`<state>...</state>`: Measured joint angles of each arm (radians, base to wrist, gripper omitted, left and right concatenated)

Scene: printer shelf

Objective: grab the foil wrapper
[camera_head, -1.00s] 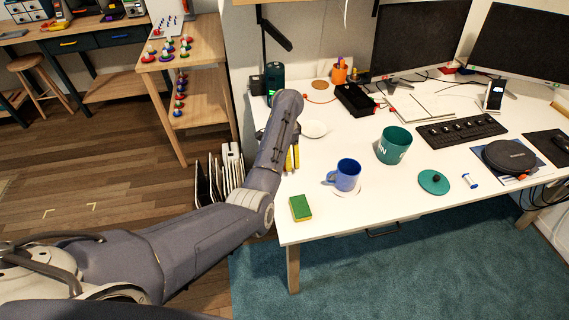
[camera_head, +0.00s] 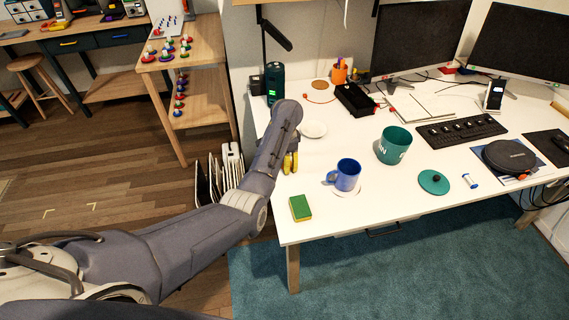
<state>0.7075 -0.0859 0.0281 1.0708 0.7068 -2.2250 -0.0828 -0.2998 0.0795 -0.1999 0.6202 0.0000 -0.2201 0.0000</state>
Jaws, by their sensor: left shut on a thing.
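My left gripper (camera_head: 290,162), with yellow fingers, is at the left part of the white desk (camera_head: 411,189), low near its top. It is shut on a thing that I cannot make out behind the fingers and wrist. I see no foil wrapper that I can identify in the open. My right gripper is not in view.
A white plate (camera_head: 313,129) and a dark green canister (camera_head: 274,83) are behind the gripper. A teal cup (camera_head: 394,145), a teal lid (camera_head: 434,182), and a keyboard (camera_head: 461,131) are to the right. Bare desk lies in front of the mug.

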